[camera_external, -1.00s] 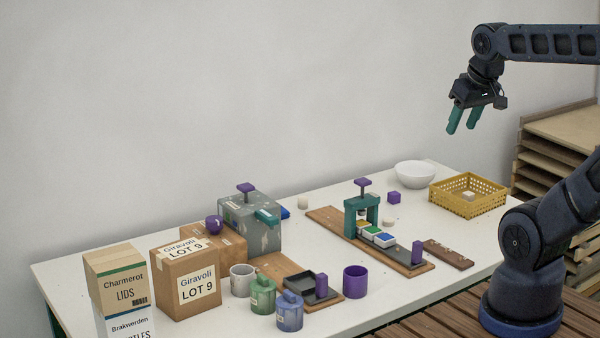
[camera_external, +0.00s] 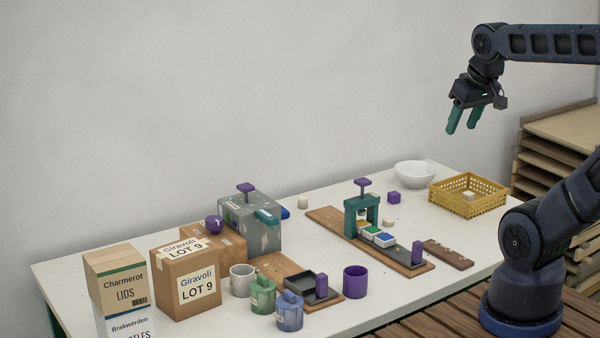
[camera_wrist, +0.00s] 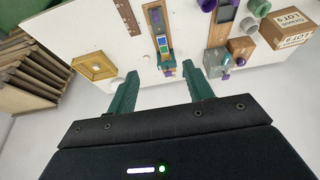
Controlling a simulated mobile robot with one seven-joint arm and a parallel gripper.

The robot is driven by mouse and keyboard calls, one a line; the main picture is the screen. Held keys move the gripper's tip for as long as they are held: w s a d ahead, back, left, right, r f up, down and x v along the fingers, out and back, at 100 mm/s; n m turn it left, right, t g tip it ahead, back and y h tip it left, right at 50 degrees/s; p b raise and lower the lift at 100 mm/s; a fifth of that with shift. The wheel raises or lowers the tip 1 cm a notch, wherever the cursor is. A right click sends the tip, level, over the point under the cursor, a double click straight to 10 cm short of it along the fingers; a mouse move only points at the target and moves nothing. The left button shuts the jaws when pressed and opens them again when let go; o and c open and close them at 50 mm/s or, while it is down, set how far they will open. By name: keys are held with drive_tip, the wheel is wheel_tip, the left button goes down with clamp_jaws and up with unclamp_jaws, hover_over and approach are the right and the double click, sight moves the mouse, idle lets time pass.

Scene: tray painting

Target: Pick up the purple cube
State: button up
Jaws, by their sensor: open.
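The purple cube (camera_external: 394,197) sits on the white table, between the teal press (camera_external: 361,216) and the yellow basket (camera_external: 446,201), in front of the white bowl (camera_external: 414,174). My gripper (camera_external: 462,129) hangs high above the table's far right part, well clear of the cube. Its two green fingers point down and are apart, with nothing between them. In the wrist view my gripper (camera_wrist: 160,72) also shows open and empty. The cube is too small there to make out with certainty.
A cream block (camera_external: 468,196) lies in the basket. A board with colored trays runs through the press. A dark brown strip (camera_external: 448,254) lies to its right. A purple cup (camera_external: 355,281), lidded jars and cardboard boxes (camera_external: 186,280) stand further left. The air around my gripper is free.

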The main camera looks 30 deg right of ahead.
drive_tip(key=n+g+h, duration=0.4)
drive_tip(key=n+g, duration=0.1)
drive_tip(key=n, duration=1.2)
hover_over(391, 193)
drive_tip(key=a, duration=0.4)
wheel_tip(391, 193, down, 29)
drive_tip(key=x, duration=1)
drive_tip(key=shift+w+d+f, duration=0.1)
drive_tip(key=shift+d+f, duration=0.15)
drive_tip(key=shift+f, duration=0.05)
drive_tip(key=c, duration=1)
